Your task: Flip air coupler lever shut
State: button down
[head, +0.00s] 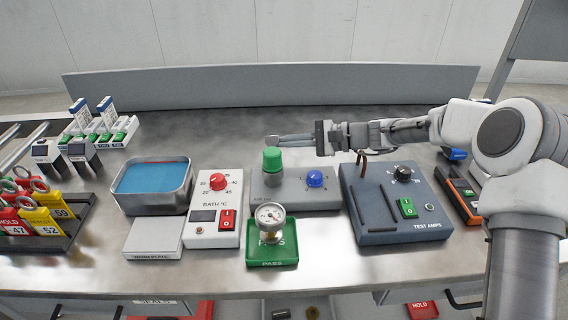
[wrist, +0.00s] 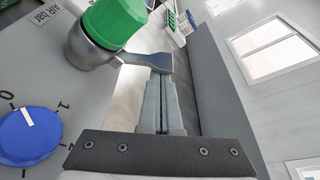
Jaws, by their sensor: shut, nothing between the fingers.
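The air coupler has a green cap (wrist: 115,20) on a grey metal body; the cap also shows in the head view (head: 272,160), on the grey air box (head: 290,196). Its grey lever (wrist: 150,61) sticks out sideways from the body in the wrist view. My gripper (wrist: 160,78) is shut and empty, its fingertips at the lever's outer part. Whether they touch it, I cannot tell. In the head view my gripper (head: 281,140) reaches in from the right, just behind and above the green cap.
A blue knob (wrist: 28,135) is on the same box. A pressure gauge (head: 270,216) stands on a green pass tray in front. The test amps box (head: 395,205) is to the right, the bath controller (head: 215,208) to the left. The bench behind the box is clear up to a grey back panel (head: 270,86).

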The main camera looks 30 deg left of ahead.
jog(key=shift+n+y, duration=0.3)
jog(key=shift+n, duration=0.3)
jog(key=p+v, duration=0.1)
jog(key=v, duration=1)
jog(key=s+p+v, duration=0.1)
jog(key=v, duration=0.5)
jog(key=shift+w+d+r+p, duration=0.1)
jog(key=shift+d+r+p, duration=0.2)
jog(key=shift+d+r, duration=0.1)
jog(key=s+d+r+n+t+h, duration=0.1)
jog(key=s+d+r+t+h, duration=0.15)
jog(key=s+d+h, duration=0.45)
jog(key=s+d+r+n+t+h, duration=0.2)
jog(key=s+d+t+h, duration=0.15)
jog(key=s+d, duration=0.7)
jog(key=s+d+r+n+t+h, duration=0.1)
jog(key=s+d+r+t+h, duration=0.15)
jog(key=s+d+h, duration=0.55)
notch_tip(320, 180, up, 16)
jog(key=s+t+y+p, duration=0.1)
jog(key=s+y+p, duration=0.1)
jog(key=p, duration=1.4)
jog(key=shift+s+a+y, duration=0.3)
jog(key=shift+a+y, duration=0.05)
jog(key=shift+y, duration=0.2)
jog(key=shift+f, duration=0.1)
